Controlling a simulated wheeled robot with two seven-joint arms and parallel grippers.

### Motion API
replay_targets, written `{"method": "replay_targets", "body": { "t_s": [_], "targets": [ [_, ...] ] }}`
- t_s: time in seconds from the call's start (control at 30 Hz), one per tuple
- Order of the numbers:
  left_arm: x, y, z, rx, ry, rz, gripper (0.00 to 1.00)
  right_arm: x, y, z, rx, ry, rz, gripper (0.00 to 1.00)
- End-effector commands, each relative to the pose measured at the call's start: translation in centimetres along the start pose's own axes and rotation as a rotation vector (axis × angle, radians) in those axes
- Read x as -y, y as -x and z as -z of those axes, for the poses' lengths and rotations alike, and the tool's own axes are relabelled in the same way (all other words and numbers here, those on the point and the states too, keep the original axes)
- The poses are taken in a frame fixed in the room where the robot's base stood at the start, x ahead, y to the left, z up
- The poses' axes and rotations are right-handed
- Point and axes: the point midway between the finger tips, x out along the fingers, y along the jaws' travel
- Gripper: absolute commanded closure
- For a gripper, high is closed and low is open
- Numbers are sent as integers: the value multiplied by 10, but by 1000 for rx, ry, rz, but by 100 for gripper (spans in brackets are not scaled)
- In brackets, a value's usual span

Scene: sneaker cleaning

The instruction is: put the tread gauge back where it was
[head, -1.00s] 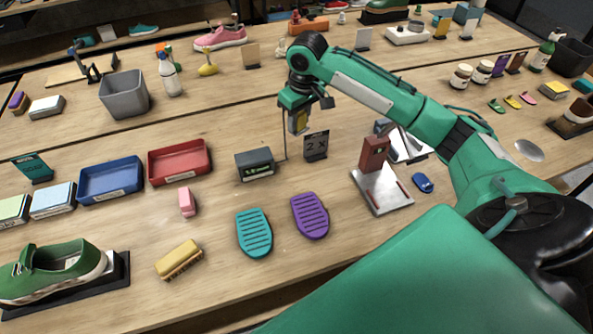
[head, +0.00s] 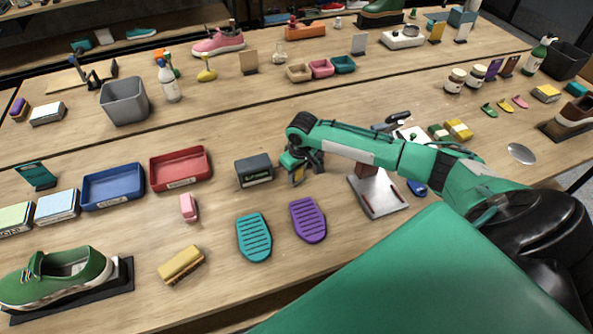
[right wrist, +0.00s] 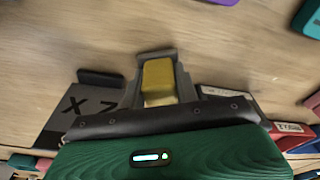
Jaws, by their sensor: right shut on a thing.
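My right gripper (head: 298,180) is shut on a small yellow piece, which I take to be the tread gauge (head: 298,174). In the right wrist view the yellow block of the gauge (right wrist: 158,80) sits between the two fingers. The gripper is low over the wooden table, just right of a dark grey box (head: 254,170) with a label. I cannot tell whether the gauge touches the table. A dark card marked with an X (right wrist: 82,108) is close beside the gripper in the right wrist view. My left gripper is not in view.
A teal sole (head: 254,237) and a purple sole (head: 308,220) lie in front of the gripper. A metal plate stand (head: 378,198) is to the right, partly behind my arm. Red (head: 180,169) and blue (head: 112,187) trays are left. Bare table lies behind the grey box.

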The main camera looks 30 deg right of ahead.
Motion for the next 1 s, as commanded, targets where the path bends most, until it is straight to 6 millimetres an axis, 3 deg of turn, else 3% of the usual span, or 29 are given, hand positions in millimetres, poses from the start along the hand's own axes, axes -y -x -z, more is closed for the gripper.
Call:
{"method": "replay_targets", "body": {
  "t_s": [0.4,0.43,0.53,0.83,1.0],
  "targets": [
    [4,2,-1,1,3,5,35,0,-9,-1,-1,0,0,87],
    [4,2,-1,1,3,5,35,0,-9,-1,-1,1,0,65],
    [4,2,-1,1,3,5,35,0,-9,-1,-1,1,0,47],
    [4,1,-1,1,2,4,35,0,-7,-1,-1,1,0,47],
    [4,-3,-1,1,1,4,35,-1,10,0,-3,1,-1,47]
  ]
}}
